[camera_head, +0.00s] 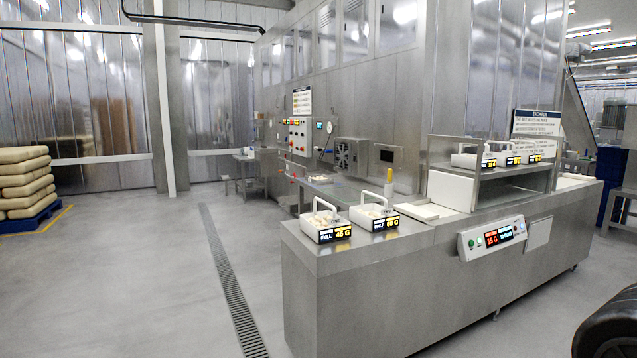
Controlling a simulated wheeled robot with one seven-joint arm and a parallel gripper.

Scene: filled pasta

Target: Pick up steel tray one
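Two small trays with upright white handles and lit labels stand on the near left end of the steel counter (375,283). The left tray (325,227) has pale pieces in it and a label that seems to read "FULL 46 G". The right tray (374,216) also holds pale pieces and has a similar lit label. Several more handled trays (466,160) stand in a row on the raised shelf at the right. I cannot tell which one is steel tray one. My gripper is not in view.
A lit control panel (492,238) is on the counter's front. Stacked sacks (25,180) on a blue pallet (30,219) are at far left. Open grey floor with a drain grate (228,278) lies left of the counter.

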